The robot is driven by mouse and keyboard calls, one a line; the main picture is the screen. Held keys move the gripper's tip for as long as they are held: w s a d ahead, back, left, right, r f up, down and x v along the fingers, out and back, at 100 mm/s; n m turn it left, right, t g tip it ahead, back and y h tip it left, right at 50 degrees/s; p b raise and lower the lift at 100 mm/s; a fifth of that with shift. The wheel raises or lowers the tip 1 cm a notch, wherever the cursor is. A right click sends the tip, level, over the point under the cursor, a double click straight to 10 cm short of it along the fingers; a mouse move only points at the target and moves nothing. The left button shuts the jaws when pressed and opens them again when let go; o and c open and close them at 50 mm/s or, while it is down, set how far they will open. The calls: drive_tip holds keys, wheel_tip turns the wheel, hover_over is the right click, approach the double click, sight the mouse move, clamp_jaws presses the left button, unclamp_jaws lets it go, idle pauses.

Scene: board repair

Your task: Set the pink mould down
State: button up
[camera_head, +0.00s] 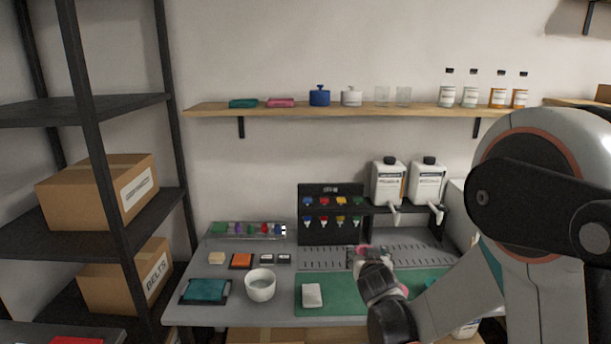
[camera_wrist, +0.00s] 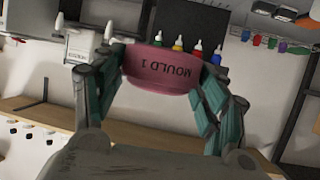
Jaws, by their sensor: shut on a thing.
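The pink mould (camera_wrist: 160,68), marked "MOULD 1", is between the two teal-padded fingers of my gripper (camera_wrist: 158,85) in the wrist view. The picture there is upside down, so the lettering shows inverted. In the head view my gripper (camera_head: 368,254) is over the back of the workbench, by the slotted metal plate. Only a small pink edge of the mould shows there; my wrist hides the rest. I cannot tell from this how far it is above the bench.
A green mat (camera_head: 345,292) bears a white block (camera_head: 312,296). A white bowl (camera_head: 260,285) and a teal tray (camera_head: 205,291) stand to its left. Behind are a black bottle rack (camera_head: 316,232) and white jugs (camera_head: 388,183). Another pink dish (camera_head: 281,103) lies on the wall shelf.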

drive_tip(key=s+d+r+m+h, duration=0.2)
drive_tip(key=s+r, duration=0.2)
drive_tip(key=s, duration=0.7)
drive_tip(key=w+f, duration=0.1)
drive_tip(key=w, duration=0.3)
drive_tip(key=w+a+f+n+y, duration=0.1)
drive_tip(key=w, duration=0.3)
drive_tip(key=w+a+f+y, duration=0.1)
drive_tip(key=w+f, duration=0.1)
drive_tip(key=w, duration=0.3)
drive_tip(key=shift+a+n, duration=0.15)
drive_tip(key=shift+n, duration=0.25)
drive_tip(key=n+y, duration=0.1)
drive_tip(key=y, duration=0.1)
hover_over(354, 294)
wheel_tip(354, 294, down, 3)
drive_tip(key=shift+n, duration=0.3)
wheel_tip(354, 294, down, 20)
drive_tip(key=b, duration=0.7)
drive_tip(key=shift+f, duration=0.15)
drive_tip(key=o, duration=1.1)
